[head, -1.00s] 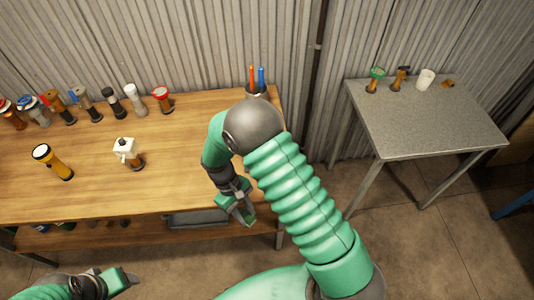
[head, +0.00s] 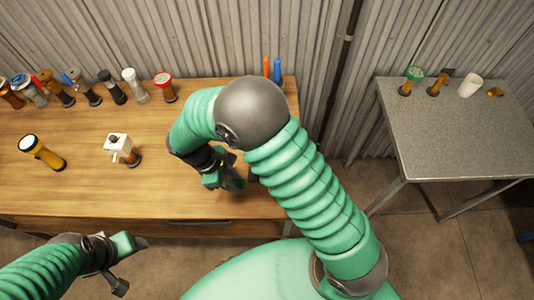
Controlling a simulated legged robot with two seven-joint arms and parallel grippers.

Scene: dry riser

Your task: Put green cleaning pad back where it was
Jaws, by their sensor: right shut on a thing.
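My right gripper (head: 232,181) hangs over the front right part of the wooden table (head: 70,195). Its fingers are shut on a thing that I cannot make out. Green arm and finger parts cover the grip, so I cannot tell a green cleaning pad apart there. A small dark block (head: 254,176) shows beside the fingers; I cannot tell if they touch. My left gripper (head: 130,265) is in front of the table edge at lower left, its fingers apart and empty.
Several torch-like things stand along the table's back left. Orange and blue sticks (head: 272,68) rise behind my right arm. A grey table (head: 450,130) at right holds a green-topped item (head: 411,78) and a white cup (head: 470,87).

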